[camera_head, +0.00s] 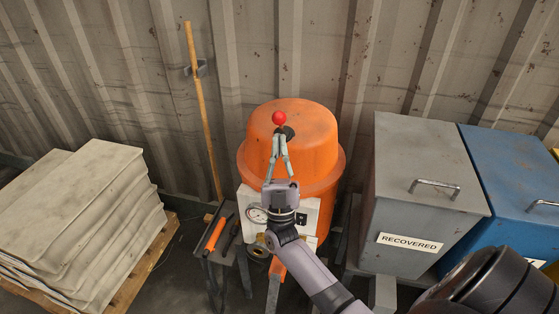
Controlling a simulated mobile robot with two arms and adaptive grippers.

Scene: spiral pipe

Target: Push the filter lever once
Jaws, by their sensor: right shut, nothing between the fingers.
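The filter lever shows as a red ball knob (279,118) in the head view, in front of the upper part of the orange drum-shaped filter housing (315,130). A dark round piece shows just below the knob. My right gripper (281,136) reaches up from the lower right, its fingers pointing at the knob. Its fingertips come together right below the knob, shut and empty. I cannot tell whether they touch the lever. The gripper hides the lever's lower part and some of the white panel (309,217) with its gauge (257,215). My left gripper is out of view.
A grey bin marked RECOVERED (415,170) and a blue bin (510,165) stand at the right. Stacked pale sacks (85,190) lie on a pallet (150,262) at the left. A wooden pole (200,105) leans on the corrugated wall (260,50). An orange-handled tool (215,234) lies left of the panel.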

